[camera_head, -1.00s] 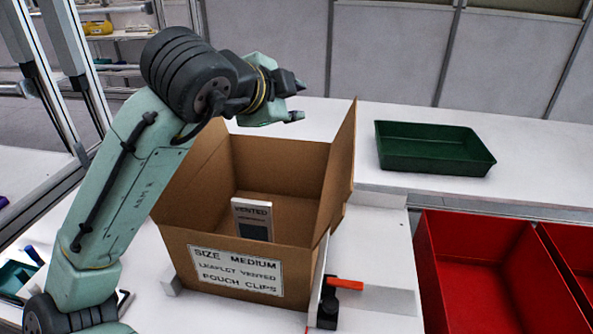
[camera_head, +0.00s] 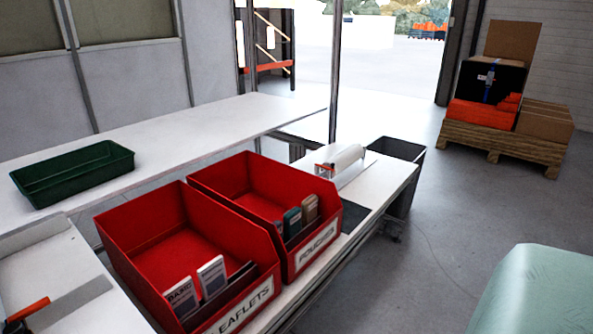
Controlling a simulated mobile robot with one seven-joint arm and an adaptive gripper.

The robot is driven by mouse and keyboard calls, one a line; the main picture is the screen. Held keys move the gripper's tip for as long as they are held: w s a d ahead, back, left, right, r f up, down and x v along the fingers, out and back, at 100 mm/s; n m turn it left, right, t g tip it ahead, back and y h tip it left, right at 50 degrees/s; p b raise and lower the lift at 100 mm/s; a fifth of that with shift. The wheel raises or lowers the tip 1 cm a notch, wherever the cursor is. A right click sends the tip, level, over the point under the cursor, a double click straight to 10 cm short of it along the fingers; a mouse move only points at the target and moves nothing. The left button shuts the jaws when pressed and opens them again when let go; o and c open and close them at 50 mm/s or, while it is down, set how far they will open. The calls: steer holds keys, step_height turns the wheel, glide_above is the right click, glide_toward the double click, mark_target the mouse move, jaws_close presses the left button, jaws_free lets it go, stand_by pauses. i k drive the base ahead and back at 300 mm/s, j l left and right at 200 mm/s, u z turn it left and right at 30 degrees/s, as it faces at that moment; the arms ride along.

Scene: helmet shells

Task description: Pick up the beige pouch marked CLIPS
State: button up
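A red bin (camera_head: 255,188) labelled POUCHES stands on the bench in the head view. Several small pouches stand upright near its front wall. A beige one (camera_head: 310,208) is at the right end, beside a teal pouch (camera_head: 292,222). The beige pouch's marking is too small to read, so I cannot confirm CLIPS. My gripper is out of the picture.
A second red bin (camera_head: 153,226), labelled LEAFLETS, stands to the left with upright leaflets. A green tray (camera_head: 75,172) lies on the back bench. A white roll (camera_head: 341,158) and a grey waste bin (camera_head: 405,152) are right of the bins. Open floor lies at right.

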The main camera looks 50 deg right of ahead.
mark_target(309, 206)
steer(key=z, duration=1.5)
